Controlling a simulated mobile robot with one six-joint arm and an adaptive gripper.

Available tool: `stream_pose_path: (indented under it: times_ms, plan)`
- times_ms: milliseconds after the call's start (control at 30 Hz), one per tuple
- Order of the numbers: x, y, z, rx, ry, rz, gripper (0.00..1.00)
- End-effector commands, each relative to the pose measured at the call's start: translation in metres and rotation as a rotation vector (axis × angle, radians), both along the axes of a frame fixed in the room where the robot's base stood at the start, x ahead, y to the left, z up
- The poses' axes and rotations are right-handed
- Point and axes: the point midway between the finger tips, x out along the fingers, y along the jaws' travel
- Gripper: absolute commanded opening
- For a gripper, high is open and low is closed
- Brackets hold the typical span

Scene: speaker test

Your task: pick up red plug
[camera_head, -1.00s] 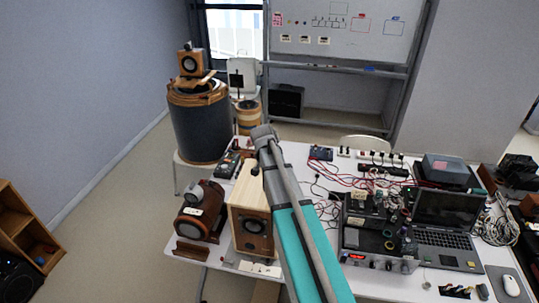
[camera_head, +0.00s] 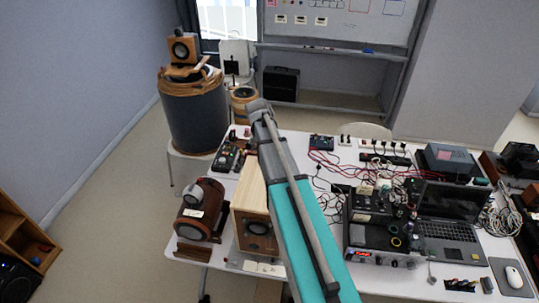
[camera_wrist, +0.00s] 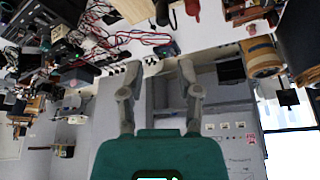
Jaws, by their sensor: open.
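I cannot make out the red plug for certain. Red cables (camera_head: 322,157) lie on the white table (camera_head: 312,257) right of my arm in the head view. Red leads (camera_wrist: 138,37) also show at the upper left in the wrist view, and a small red object (camera_wrist: 192,9) is at its top edge, too small to identify. My gripper (camera_wrist: 159,67) is open, with nothing between its fingers. In the head view my gripper (camera_head: 258,107) is at the far end of my teal arm, pointing away; its fingertips are not clear there.
A wooden speaker (camera_head: 253,226) and a brown round speaker (camera_head: 201,213) stand at the table's left. A laptop (camera_head: 447,215) and an instrument box (camera_head: 374,246) crowd the right. A large drum-shaped speaker (camera_head: 192,117) stands behind left. A whiteboard (camera_head: 340,22) is at the back.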

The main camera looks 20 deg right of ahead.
Motion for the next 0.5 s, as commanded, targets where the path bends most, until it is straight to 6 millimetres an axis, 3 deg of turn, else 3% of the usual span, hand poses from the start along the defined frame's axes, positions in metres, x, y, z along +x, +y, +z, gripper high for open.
stream_pose_path:
  times_ms: [500]
  plan:
    - [0.0041,0.0074,-0.0066,0.0,0.0,0.014,0.45]
